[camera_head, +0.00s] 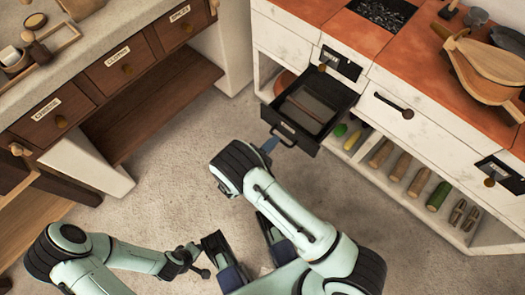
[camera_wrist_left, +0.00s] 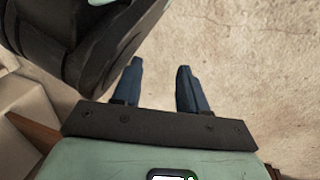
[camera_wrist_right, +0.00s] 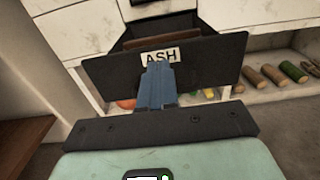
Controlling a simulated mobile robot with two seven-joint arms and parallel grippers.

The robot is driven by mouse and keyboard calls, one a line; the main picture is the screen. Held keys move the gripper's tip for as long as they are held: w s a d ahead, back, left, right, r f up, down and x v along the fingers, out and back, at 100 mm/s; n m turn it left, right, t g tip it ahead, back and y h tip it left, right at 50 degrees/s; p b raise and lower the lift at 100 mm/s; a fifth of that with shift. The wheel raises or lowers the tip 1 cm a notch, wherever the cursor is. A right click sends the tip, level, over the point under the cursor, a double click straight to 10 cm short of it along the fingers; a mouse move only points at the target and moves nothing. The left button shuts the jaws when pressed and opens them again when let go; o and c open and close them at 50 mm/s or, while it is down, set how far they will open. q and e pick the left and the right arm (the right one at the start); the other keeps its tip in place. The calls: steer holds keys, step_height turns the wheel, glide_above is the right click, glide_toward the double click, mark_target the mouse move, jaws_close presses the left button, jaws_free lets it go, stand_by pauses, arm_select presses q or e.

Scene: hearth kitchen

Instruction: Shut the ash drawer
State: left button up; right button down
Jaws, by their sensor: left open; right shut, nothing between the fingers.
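The ash drawer (camera_head: 331,127) is a black, open-topped drawer. It stands pulled out of the white hearth unit, with a brown strip and grey bottom showing inside. Its front (camera_wrist_right: 210,68) carries an "ASH" label in the right wrist view. My right gripper (camera_head: 268,146) is shut and empty, with its blue fingers (camera_wrist_right: 158,72) pointing at the drawer front just below the label. I cannot tell whether the tips touch it. My left gripper (camera_wrist_left: 158,65) is open and empty over bare floor, low and left in the head view, away from the drawer.
A shelf (camera_head: 400,190) with logs and vegetables lies under the hearth. A closed white drawer (camera_head: 395,110) is right of the ash drawer. Bellows (camera_head: 485,70) lie on the red top. A labelled drawer cabinet (camera_head: 120,75) stands left. Floor between is clear.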

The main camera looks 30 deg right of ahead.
mark_target(289, 126)
arm_select(q)
steer(key=shift+s+a+f+g+b, duration=0.1)
steer(key=shift+s+f+g+b, duration=0.15)
steer(key=shift+s+f, duration=0.3)
steer(key=shift+s+a+f+g+b, duration=0.1)
steer(key=shift+s+f+g+b, duration=0.2)
steer(key=shift+s, duration=0.3)
arm_select(e)
steer(key=shift+x, duration=2.75)
arm_select(q)
steer(key=shift+d, duration=0.1)
